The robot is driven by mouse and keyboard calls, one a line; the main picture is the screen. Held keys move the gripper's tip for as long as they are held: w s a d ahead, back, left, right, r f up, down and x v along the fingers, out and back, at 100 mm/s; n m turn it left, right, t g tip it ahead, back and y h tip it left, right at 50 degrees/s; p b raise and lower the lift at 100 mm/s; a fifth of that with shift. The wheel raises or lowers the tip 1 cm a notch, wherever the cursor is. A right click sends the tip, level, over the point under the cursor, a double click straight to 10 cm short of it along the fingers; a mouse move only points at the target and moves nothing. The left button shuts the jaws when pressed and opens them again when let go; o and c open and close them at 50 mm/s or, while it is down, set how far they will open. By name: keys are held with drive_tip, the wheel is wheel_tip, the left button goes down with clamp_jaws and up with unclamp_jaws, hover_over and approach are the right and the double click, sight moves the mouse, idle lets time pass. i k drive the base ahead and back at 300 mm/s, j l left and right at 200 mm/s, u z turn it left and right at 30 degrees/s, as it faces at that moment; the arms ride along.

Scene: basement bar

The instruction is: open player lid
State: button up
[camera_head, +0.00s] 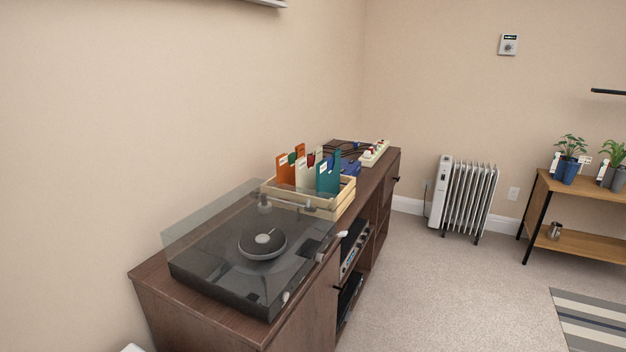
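A record player (225,279) with a dark base stands on the near end of a brown wooden cabinet, close to the wall. A round platter (262,244) shows through its clear, smoky lid (205,234). The lid looks transparent, and from this angle I cannot tell for sure whether it is shut or partly raised. A small white knob shows at the player's front corner. My gripper is not clearly in view; only a small white piece shows at the bottom edge left of the cabinet, and I cannot tell what it is.
Behind the player on the cabinet (150,284), a wooden crate (340,205) holds colored sleeves. A power strip (375,153) and cables lie at the far end. A white radiator (464,197) and a plant shelf (590,190) stand farther off.

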sight(309, 254)
drive_tip(key=i+l+u, duration=0.45)
drive_tip(key=i+l, duration=0.2)
drive_tip(key=l, duration=0.25)
